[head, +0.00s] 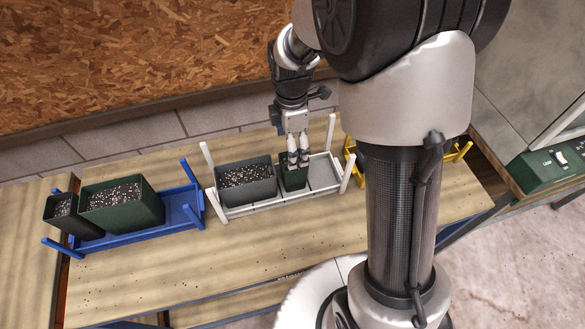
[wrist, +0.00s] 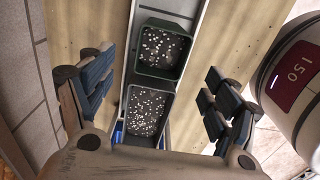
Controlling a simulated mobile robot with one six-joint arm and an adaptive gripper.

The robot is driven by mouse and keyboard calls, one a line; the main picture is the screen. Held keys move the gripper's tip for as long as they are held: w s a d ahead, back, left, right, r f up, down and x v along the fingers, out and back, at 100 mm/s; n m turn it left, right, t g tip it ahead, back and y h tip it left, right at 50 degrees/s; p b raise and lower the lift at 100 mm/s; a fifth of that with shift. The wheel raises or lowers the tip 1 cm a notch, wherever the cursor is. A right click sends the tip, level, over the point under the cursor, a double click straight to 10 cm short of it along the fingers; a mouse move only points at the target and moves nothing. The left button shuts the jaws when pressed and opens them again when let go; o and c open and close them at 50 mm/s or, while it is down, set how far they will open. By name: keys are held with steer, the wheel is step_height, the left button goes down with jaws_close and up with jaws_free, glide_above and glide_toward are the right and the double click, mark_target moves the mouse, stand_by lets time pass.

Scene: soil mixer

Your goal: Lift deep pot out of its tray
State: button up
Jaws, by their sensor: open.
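A small dark green pot (head: 294,181) stands in the white tray (head: 324,175); its narrow shape fits the deep pot. In the wrist view the green pot (wrist: 163,50) is full of dark soil with white specks. My gripper (head: 298,158) is over this pot, with its fingers hiding much of the pot's top in the head view. In the wrist view my gripper (wrist: 160,88) is open and empty, one finger pair on each side of the row of pots.
A wider grey pot (head: 247,183) fills the white tray's left part. A blue tray (head: 181,212) to the left holds a wide green pot (head: 121,205) and a small dark pot (head: 66,216). A yellow tray (head: 456,153) is partly hidden behind my arm. White posts rise at the white tray's corners.

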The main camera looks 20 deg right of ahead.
mark_target(294, 180)
step_height(294, 180, down, 5)
steer(key=shift+r+b, duration=0.15)
steer(key=shift+b, duration=0.3)
steer(key=f+b, duration=0.1)
steer(key=f, duration=0.4)
steer(key=shift+s+d+f+b, duration=0.1)
steer(key=shift+d+b, duration=0.1)
steer(key=shift+b, duration=0.2)
steer(key=shift+c, duration=0.3)
steer(key=c, duration=1.2)
